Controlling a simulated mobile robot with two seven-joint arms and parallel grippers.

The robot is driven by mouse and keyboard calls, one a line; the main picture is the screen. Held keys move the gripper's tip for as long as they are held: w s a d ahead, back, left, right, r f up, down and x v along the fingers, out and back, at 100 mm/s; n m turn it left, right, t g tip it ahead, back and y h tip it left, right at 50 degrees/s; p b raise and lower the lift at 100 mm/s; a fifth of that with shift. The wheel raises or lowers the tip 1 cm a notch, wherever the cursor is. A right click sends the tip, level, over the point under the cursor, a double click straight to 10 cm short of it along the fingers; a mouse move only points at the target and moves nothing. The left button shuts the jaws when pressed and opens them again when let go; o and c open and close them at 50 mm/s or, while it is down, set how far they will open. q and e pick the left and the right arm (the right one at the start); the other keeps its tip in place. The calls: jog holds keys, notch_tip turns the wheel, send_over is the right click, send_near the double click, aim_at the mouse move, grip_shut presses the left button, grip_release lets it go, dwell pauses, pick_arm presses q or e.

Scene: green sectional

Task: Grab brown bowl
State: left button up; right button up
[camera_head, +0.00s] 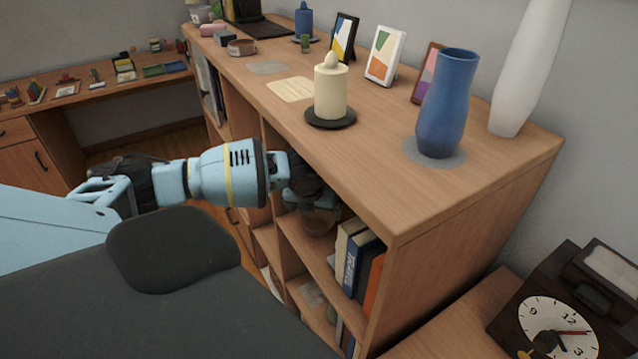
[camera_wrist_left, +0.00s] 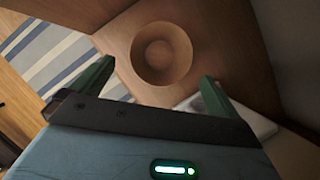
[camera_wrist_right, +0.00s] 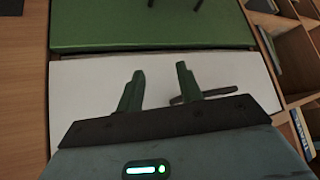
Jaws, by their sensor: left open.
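The brown bowl (camera_wrist_left: 162,53) sits on a wooden shelf surface inside the bookcase, seen from above in the left wrist view. In the head view the bowl (camera_head: 318,222) is partly hidden behind my left gripper (camera_head: 308,196), which reaches into the shelf compartment. My left gripper (camera_wrist_left: 158,72) is open, its green fingers apart on either side of the bowl's near part in the picture. I cannot tell whether they touch it. My right gripper (camera_wrist_right: 160,72) has its fingers apart with nothing between them, over a white surface, and is out of the head view.
Books (camera_head: 358,258) stand right of the bowl in the compartment. The wooden bookcase top (camera_head: 440,195) above carries a candle (camera_head: 331,90), a blue vase (camera_head: 447,105) and picture frames. A dark clock (camera_head: 550,320) stands at the lower right.

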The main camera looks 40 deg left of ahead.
aim_at(319, 223)
pick_arm(q)
jog(key=shift+x, duration=0.95)
jog(key=x, duration=0.5)
jog(key=shift+w+b, duration=0.2)
jog(key=shift+b, duration=0.1)
jog(key=shift+r, duration=0.1)
jog(key=shift+c, duration=0.4)
jog(key=c, duration=0.7)
